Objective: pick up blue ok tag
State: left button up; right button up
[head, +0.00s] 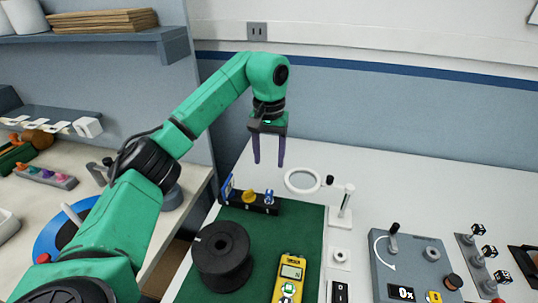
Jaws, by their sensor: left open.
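A black holder (250,207) stands at the back left of the green mat (285,232). In it are a blue upright tag-like piece (227,189) at its left end, a yellow piece (249,196) in the middle and a small blue-and-white piece (269,197) at its right end. The lettering is too small to read, so I cannot tell which blue piece is the OK tag. My left gripper (268,165) points down above the holder, open and empty, with its purple fingers apart and touching nothing. My right gripper is out of view.
A black spool (221,254) and a yellow meter (290,278) are on the mat. A magnifier ring (302,181) on a white stand is right of the holder. A grey crank panel (412,266) lies farther right. A shelf (100,33) hangs at upper left.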

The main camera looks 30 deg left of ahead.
aim_at(227, 190)
jog(key=k+l, duration=0.2)
jog(key=k, duration=0.3)
jog(key=k+l, duration=0.2)
jog(key=k, duration=0.25)
jog(key=k+l, duration=0.15)
jog(key=k, duration=0.35)
